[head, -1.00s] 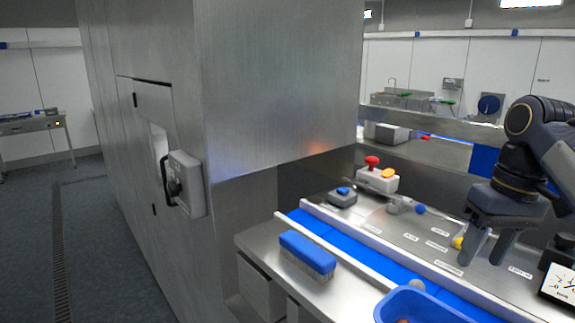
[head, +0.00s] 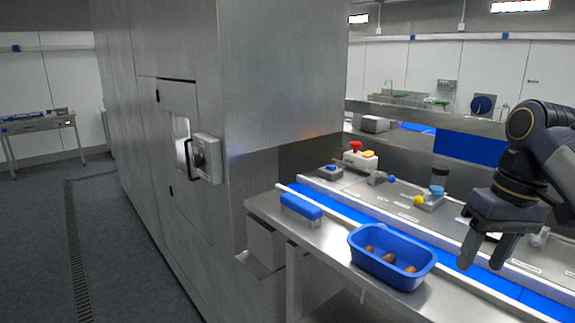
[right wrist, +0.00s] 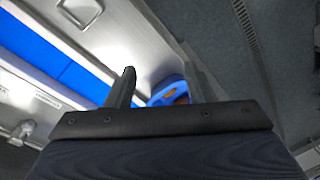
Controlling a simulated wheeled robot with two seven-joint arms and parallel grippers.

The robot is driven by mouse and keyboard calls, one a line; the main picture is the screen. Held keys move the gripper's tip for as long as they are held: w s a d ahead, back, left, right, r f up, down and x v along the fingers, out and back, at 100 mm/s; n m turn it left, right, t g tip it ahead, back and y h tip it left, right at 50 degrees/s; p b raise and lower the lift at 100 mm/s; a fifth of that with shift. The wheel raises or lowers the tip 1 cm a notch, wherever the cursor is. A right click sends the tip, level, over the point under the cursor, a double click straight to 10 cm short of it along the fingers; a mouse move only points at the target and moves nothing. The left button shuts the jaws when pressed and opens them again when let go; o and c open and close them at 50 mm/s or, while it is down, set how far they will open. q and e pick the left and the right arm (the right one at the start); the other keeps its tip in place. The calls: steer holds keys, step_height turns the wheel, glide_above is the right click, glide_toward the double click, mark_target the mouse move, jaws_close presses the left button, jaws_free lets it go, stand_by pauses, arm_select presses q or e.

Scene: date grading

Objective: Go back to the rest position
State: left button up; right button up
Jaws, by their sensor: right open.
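My right gripper (head: 483,255) hangs at the right of the head view, above the blue conveyor belt, with its two fingers apart and nothing between them. In the right wrist view its fingers (right wrist: 158,88) also stand apart and empty. A blue tub (head: 358,264) with several brown dates in it stands on the steel bench, to the left of my right gripper and apart from it. Part of the tub also shows between the fingers in the right wrist view (right wrist: 168,84), beyond them. My left gripper is not in view.
A blue brush (head: 301,208) lies left of the tub. The belt (head: 345,210) runs diagonally past both. A steel cabinet (head: 270,80) rises at left.

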steer(key=s+a+f+t, duration=0.1)
steer(key=s+a+f, duration=0.1)
steer(key=s+f, duration=0.2)
steer(key=s+a+f+t+y, duration=0.1)
steer(key=s+a+f+t, duration=0.1)
steer(key=f, duration=0.5)
steer(key=shift+s+a+m, duration=0.4)
steer(key=shift+s+a, duration=0.45)
steer(key=shift+s, duration=0.35)
steer(key=s+a+f, duration=0.1)
steer(key=s+f, duration=0.1)
steer(key=f, duration=0.1)
steer(key=s+a+f+m+t, duration=0.1)
steer(key=s+a+f, duration=0.1)
steer(key=f, duration=0.2)
steer(key=s+a+f+t+y, duration=0.1)
steer(key=s+a+f, duration=0.1)
steer(key=f, duration=0.2)
steer(key=shift+s+a+f+m, duration=0.1)
steer(key=shift+s+a+m, duration=0.1)
steer(key=shift+s+m, duration=0.15)
steer(key=shift+c, duration=0.2)
